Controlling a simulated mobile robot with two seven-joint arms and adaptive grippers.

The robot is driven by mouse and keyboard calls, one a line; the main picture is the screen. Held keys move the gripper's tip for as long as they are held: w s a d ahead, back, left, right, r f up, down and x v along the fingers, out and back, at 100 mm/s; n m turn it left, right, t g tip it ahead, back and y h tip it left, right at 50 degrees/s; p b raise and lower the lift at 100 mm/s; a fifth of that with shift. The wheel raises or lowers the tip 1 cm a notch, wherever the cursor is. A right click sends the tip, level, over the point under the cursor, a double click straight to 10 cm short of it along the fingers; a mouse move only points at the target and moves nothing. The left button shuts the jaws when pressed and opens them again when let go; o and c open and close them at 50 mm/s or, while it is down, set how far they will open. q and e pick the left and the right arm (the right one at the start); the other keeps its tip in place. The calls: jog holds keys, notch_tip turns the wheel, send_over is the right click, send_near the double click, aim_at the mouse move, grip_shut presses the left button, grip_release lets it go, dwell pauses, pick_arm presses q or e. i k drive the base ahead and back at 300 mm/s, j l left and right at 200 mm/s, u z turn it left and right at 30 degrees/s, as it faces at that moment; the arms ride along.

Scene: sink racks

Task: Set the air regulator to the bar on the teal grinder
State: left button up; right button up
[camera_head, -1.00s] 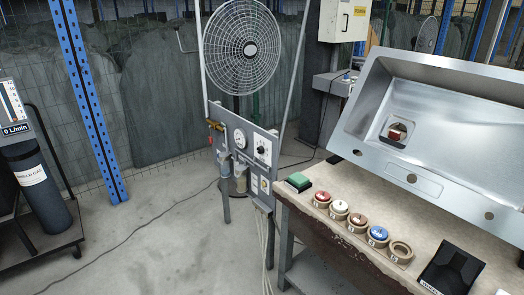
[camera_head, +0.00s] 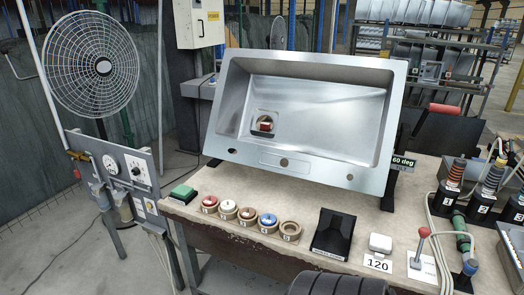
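The air regulator panel (camera_head: 126,178) stands at the left, below the fan. It carries a round white gauge (camera_head: 110,165) and a dark knob (camera_head: 138,171) on a white dial; both are too small to read. A tool with a teal-green body (camera_head: 463,238), which looks like the teal grinder, is at the right end of the bench beside a red-knobbed lever. No bar marking on it is legible. Neither of my grippers shows in the head view.
A tilted steel sink (camera_head: 300,115) stands on the bench (camera_head: 250,250). In front are a green block (camera_head: 183,193), several numbered discs and a black holder (camera_head: 334,232). Numbered tools (camera_head: 452,185) stand at right. A dark ribbed object (camera_head: 337,284) shows at the bottom edge.

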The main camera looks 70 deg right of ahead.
aim_at(136, 171)
jog(key=z, duration=3.1)
jog(key=i+z, duration=0.25)
jog(key=z, duration=0.2)
jog(key=i+j+z, duration=0.15)
jog(key=z, duration=0.3)
jog(key=i, duration=0.1)
